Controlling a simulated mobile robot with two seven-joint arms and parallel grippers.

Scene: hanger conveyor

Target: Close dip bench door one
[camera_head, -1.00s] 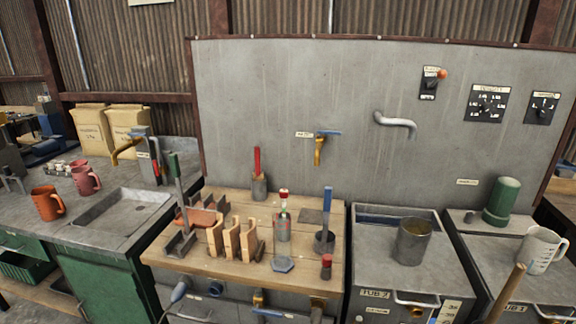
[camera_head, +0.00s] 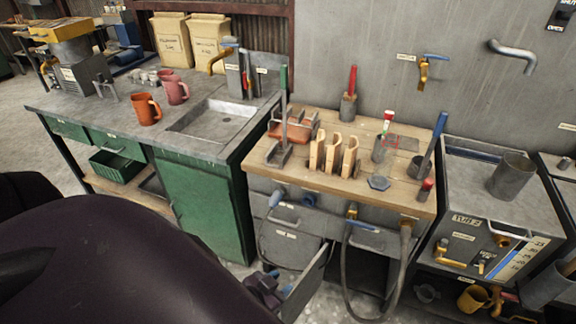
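The dip bench with the wooden top (camera_head: 400,190) stands right of centre. Low on its front, a grey door (camera_head: 308,284) is swung out, with the dark inside showing to its right. A grey panel with a handle and a small label (camera_head: 290,247) is to the left of the open door. My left gripper (camera_head: 268,288), dark and purplish, is low in the picture, just left of the open door's outer end. It is too small and partly hidden to tell whether it touches the door or how its fingers stand. My purple arm covers the lower left. My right gripper is not in view.
A grey hose (camera_head: 347,275) hangs in front of the bench opening. A green cabinet (camera_head: 205,205) stands to the left, with a green tray (camera_head: 118,165) on a shelf.

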